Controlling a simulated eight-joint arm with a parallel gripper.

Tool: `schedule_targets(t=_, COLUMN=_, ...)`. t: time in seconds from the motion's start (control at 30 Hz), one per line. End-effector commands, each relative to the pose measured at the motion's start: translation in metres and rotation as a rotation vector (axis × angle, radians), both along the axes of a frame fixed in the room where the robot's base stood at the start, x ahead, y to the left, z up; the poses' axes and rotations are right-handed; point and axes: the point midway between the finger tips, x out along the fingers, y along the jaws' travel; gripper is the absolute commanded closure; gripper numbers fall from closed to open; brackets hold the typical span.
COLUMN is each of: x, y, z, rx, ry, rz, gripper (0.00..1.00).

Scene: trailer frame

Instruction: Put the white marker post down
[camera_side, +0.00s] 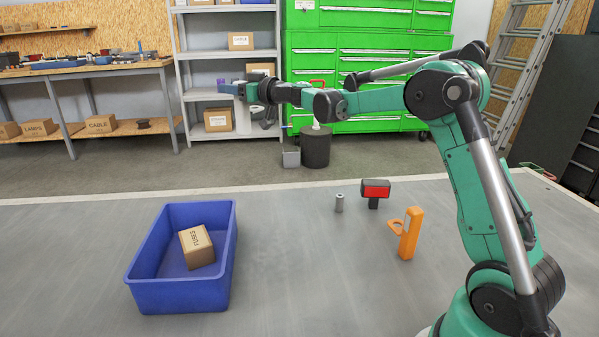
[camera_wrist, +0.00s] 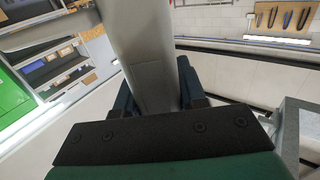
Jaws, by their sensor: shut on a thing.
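The white marker post (camera_wrist: 150,50) fills the middle of the wrist view as a pale, smooth shaft between my two dark blue fingers. My gripper (camera_side: 240,90) is shut on it. In the side view my gripper is raised well above the grey table (camera_side: 290,240), at the upper left of the arm. A pale part of the post (camera_side: 243,119) shows below the fingers there, small and hard to tell from the shelf behind. The post's far end runs out of the wrist view.

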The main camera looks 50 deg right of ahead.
Motion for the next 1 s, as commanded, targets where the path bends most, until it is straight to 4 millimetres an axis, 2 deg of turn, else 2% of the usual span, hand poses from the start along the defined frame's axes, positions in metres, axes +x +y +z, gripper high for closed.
schedule_targets(t=0.13, x=-0.003, y=-0.021, z=0.001, rx=0.0, ry=0.0, rz=-0.29, gripper=1.0)
schedule_targets(t=0.27, x=-0.019, y=-0.04, z=0.001, rx=0.0, ry=0.0, rz=-0.549, gripper=1.0)
schedule_targets(t=0.37, x=-0.039, y=-0.052, z=0.001, rx=0.0, ry=0.0, rz=-0.748, gripper=1.0)
schedule_targets(t=0.5, x=-0.078, y=-0.064, z=0.001, rx=0.0, ry=0.0, rz=-1.028, gripper=1.0)
schedule_targets(t=0.8, x=-0.169, y=-0.061, z=0.0, rx=0.0, ry=-0.001, rz=-1.528, gripper=1.0)
schedule_targets(t=1.0, x=-0.199, y=-0.054, z=-0.002, rx=0.0, ry=-0.001, rz=-1.68, gripper=1.0)
